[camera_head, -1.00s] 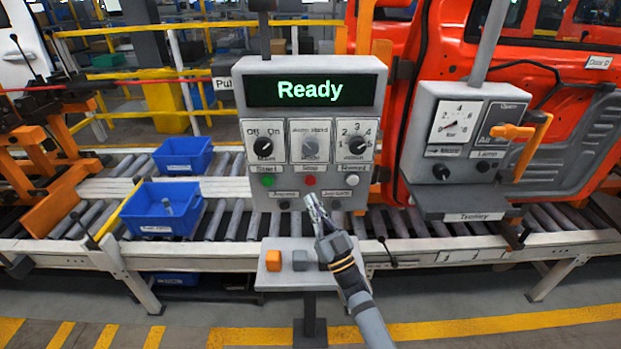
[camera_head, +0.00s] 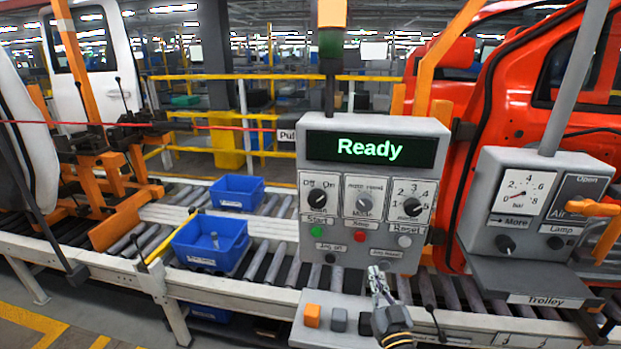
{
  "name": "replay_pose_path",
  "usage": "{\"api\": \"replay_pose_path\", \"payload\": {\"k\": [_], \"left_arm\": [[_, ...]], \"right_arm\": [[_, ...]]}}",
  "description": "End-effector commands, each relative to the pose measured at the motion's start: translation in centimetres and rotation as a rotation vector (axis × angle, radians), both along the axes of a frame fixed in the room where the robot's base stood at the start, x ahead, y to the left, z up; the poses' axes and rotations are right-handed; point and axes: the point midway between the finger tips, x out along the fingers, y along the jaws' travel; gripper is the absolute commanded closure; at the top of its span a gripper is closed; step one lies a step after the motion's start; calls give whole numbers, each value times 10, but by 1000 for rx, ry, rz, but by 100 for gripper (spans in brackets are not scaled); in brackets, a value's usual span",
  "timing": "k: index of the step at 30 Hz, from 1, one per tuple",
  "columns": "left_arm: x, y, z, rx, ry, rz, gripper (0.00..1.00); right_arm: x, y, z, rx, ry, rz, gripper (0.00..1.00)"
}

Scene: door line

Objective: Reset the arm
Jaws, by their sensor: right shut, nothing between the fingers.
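My right gripper (camera_head: 377,279) is shut and empty. It points up in front of the lower edge of the grey control panel (camera_head: 325,262), below the red stop button (camera_head: 359,236); I cannot tell whether it touches the panel. The panel's display (camera_head: 372,150) reads "Ready" in green. Below it are several knobs, a green start button (camera_head: 316,231) and a white reset button (camera_head: 404,241). My left gripper is not in view.
A small shelf below the panel holds an orange block (camera_head: 312,315) and a grey block (camera_head: 339,320). Two blue bins (camera_head: 237,192) (camera_head: 211,243) stand on the roller conveyor at left. An air gauge box (camera_head: 522,200) with an orange lever (camera_head: 594,207) stands at right, before an orange-red car door.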

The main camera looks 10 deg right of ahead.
Motion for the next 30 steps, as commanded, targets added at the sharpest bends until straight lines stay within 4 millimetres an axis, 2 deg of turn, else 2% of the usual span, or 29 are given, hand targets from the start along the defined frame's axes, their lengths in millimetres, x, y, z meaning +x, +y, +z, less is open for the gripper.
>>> {"api": "replay_pose_path", "payload": {"k": [3,6,9,15,24,30], "left_arm": [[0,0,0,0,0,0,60],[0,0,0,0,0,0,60],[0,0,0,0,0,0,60],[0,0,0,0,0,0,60],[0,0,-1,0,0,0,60],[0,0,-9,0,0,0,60]], "right_arm": [[-25,-24,-47,-27,328,-94,100],[-61,-34,-85,-53,601,-132,100],[-99,-37,-109,-79,814,-140,100],[-168,-36,-134,-123,1124,-116,100],[-261,-29,-146,-188,1477,-43,100],[-246,-36,-223,-179,1498,-50,100]]}}
